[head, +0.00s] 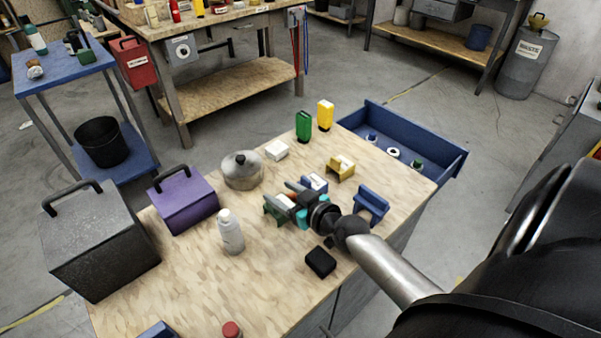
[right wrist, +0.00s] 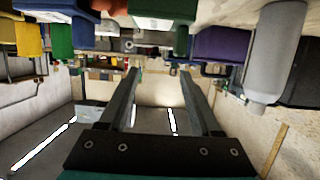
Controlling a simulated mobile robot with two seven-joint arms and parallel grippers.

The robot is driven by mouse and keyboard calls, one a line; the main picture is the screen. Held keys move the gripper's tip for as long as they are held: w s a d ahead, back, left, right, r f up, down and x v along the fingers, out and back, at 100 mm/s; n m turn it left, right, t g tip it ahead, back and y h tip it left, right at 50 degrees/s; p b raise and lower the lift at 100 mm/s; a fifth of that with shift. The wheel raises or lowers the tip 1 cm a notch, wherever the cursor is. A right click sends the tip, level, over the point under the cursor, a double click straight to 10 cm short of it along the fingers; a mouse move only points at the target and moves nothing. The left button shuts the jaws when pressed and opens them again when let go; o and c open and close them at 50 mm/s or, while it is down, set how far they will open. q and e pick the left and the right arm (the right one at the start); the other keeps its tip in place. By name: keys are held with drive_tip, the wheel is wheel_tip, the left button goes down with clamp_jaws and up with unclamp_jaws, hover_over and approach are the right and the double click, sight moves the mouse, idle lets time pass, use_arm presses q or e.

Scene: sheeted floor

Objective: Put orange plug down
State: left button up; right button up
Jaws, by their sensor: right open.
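My right gripper (head: 290,197) reaches in from the right, low over the wooden worktop; its two fingers also show apart in the right wrist view (right wrist: 158,78), with nothing between them. A small orange-red piece, likely the orange plug (head: 286,200), shows beside the fingers at a green holder (head: 272,209), partly hidden by the gripper. In the right wrist view, which is upside down, an orange patch (right wrist: 116,5) shows at the top edge, apart from the fingertips. I cannot tell exactly how the plug sits. My left gripper is out of view.
Close by stand a blue holder (head: 315,182), a yellow holder (head: 342,170), another blue holder (head: 371,205) and a black block (head: 320,262). A white bottle (head: 231,235), a lidded pot (head: 242,171) and a purple box (head: 185,203) stand left. The front-left worktop (head: 185,285) is mostly clear.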

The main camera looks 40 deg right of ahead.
drive_tip(key=shift+r+p, duration=0.35)
drive_tip(key=shift+r, duration=0.2)
drive_tip(key=p+v, duration=0.1)
drive_tip(key=v, duration=1)
drive_tip(key=shift+s, duration=0.45)
drive_tip(key=shift+d, duration=0.1)
